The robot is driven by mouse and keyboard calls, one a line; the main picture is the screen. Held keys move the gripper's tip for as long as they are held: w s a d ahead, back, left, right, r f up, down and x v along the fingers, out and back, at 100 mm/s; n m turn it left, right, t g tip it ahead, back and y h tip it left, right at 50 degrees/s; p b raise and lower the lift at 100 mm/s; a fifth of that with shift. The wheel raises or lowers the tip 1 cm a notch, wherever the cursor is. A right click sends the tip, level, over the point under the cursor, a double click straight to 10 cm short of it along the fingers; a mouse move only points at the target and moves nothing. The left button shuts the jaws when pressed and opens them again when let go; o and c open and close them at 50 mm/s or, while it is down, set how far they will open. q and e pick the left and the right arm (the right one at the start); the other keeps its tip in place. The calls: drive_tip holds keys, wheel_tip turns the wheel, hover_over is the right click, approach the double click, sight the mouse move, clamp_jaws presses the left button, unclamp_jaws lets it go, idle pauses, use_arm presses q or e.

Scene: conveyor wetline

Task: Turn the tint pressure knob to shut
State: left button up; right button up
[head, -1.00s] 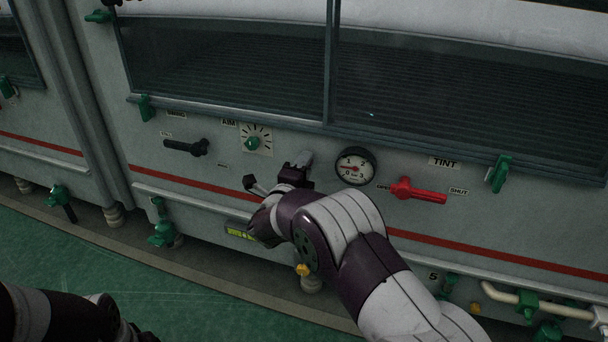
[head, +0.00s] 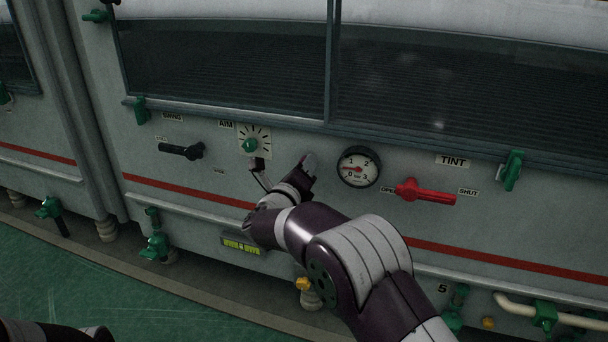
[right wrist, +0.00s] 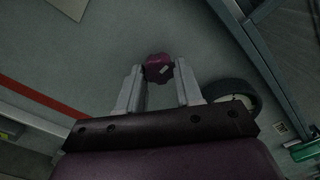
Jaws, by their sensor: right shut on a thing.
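The tint pressure knob shows in the right wrist view as a small purple, lobed knob (right wrist: 159,68) with a pale mark on its face. My right gripper (right wrist: 159,75) is shut on it, one finger on each side. In the head view my right gripper (head: 304,170) is at the panel just left of the round pressure gauge (head: 358,167), and it mostly hides the knob. The gauge's red needle points to the left, on the low part of the scale. My left gripper is not in view; only a dark part of my left arm shows at the lower left.
Right of the gauge is a red lever (head: 426,193) between OPEN and SHUT labels, under the TINT label (head: 453,161). A black lever (head: 182,150) and a green AIM knob (head: 250,145) are left of my gripper. Windows are above; green floor is below.

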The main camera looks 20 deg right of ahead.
drive_tip(key=shift+f, duration=0.15)
drive_tip(key=o, duration=1)
drive_tip(key=shift+o, duration=0.2)
drive_tip(key=p+v, duration=0.5)
drive_tip(key=v, duration=0.7)
drive_tip(key=shift+s+a+p, duration=0.2)
drive_tip(key=shift+s+p, duration=0.1)
drive_tip(key=shift+p, duration=0.1)
